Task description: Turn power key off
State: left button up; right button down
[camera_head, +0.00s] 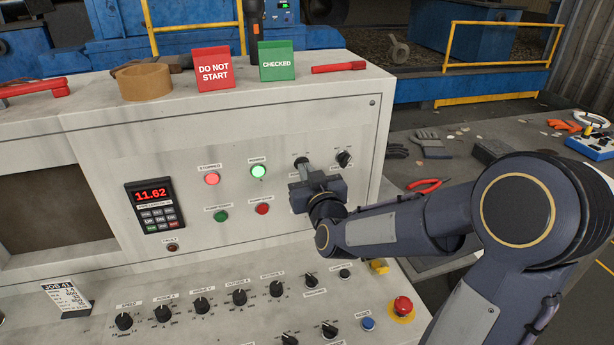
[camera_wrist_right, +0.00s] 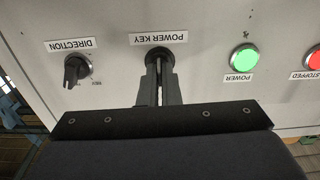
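The power key (camera_wrist_right: 158,54) sits in its round dark switch on the upright panel, under the label POWER KEY, which is upside down in the right wrist view. My right gripper (camera_wrist_right: 159,80) reaches straight to it, with its two fingers close together on either side of the key; the fingers hide most of it. In the head view my right gripper (camera_head: 303,168) is at the panel and covers the key switch. The green POWER light (camera_head: 258,171) is lit; it also shows in the right wrist view (camera_wrist_right: 244,57). My left gripper is not in view.
The DIRECTION knob (camera_head: 344,158) is close to the right of the key. The red STOPPED light (camera_head: 212,179) is lit. Below, the sloped console holds several black knobs and a red emergency button (camera_head: 403,305). A display (camera_head: 151,195) reads 11.62.

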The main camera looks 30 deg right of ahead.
jog(key=n, duration=0.5)
jog(key=shift+a, duration=0.1)
jog(key=shift+n, duration=0.4)
jog(key=c, duration=1.6)
grip_release()
jog(key=shift+c, duration=0.2)
jog(key=v, duration=0.7)
jog(key=shift+s+b, duration=0.4)
